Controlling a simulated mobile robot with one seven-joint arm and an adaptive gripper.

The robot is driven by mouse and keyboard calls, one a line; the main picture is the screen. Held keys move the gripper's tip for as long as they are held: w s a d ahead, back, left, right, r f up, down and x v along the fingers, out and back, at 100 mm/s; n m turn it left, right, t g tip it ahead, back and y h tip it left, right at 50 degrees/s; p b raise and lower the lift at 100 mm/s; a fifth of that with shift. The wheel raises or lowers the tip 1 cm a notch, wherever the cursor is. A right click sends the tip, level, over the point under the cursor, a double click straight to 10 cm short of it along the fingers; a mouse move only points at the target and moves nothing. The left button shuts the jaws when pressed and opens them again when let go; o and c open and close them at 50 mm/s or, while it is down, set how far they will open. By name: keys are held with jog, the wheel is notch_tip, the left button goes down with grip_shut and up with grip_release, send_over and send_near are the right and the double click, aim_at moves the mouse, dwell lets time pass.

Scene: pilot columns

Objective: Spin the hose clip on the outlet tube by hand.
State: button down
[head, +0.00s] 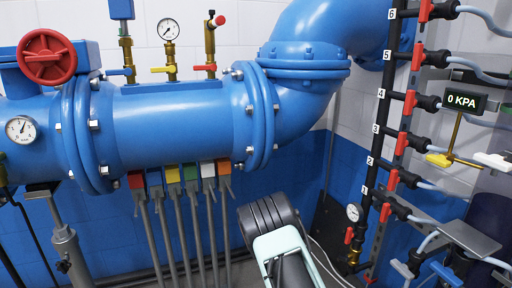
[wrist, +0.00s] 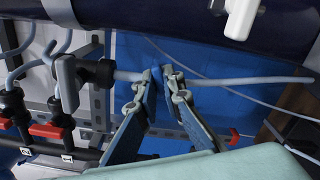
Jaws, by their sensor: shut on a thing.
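In the wrist view, a grey outlet tube (wrist: 240,80) runs right from a black valve fitting (wrist: 98,73) with a grey handle. My gripper (wrist: 162,72) reaches up from below, and its two fingertips are shut on this tube a short way from the fitting. I cannot make out the hose clip. It may be hidden between the fingertips. In the head view, my arm shows at the bottom middle, and my gripper cannot be made out there.
A dark blue cylinder (wrist: 190,12) with a white handle (wrist: 242,18) lies close above the gripper. Red-handled valves (wrist: 45,131) stand at left. In the head view, a large blue pipe (head: 180,125) fills the left, and a numbered valve column (head: 378,140) stands at right.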

jog(key=shift+m+b, duration=1.5)
jog(key=shift+m, duration=0.9)
jog(key=c, duration=2)
grip_release()
jog(key=v, duration=0.8)
